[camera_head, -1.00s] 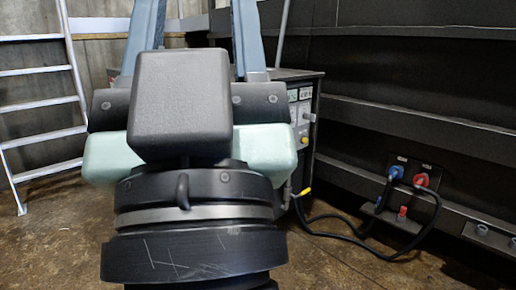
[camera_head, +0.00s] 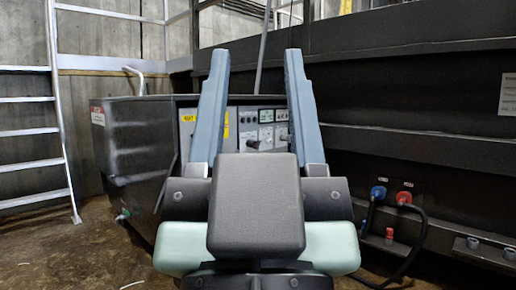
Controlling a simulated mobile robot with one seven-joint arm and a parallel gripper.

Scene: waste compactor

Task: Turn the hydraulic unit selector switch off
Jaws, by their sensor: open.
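The hydraulic unit (camera_head: 140,135) is a dark metal cabinet standing beyond my gripper. Its control panel (camera_head: 247,117) faces me and carries gauges, small knobs and a yellow label. The selector switch cannot be singled out for certain among the small controls, and the lower panel is hidden behind my gripper. My gripper (camera_head: 257,52) is open and empty. Its two long blue-grey fingers point up in the picture, one on each side of the panel's gauges. I see no contact between the fingers and the panel.
A ladder (camera_head: 57,130) stands at the left. A dark ribbed wall (camera_head: 420,140) runs along the right, with a blue socket (camera_head: 378,192), a red socket (camera_head: 404,197) and black cables. Some bare floor (camera_head: 50,250) shows at lower left.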

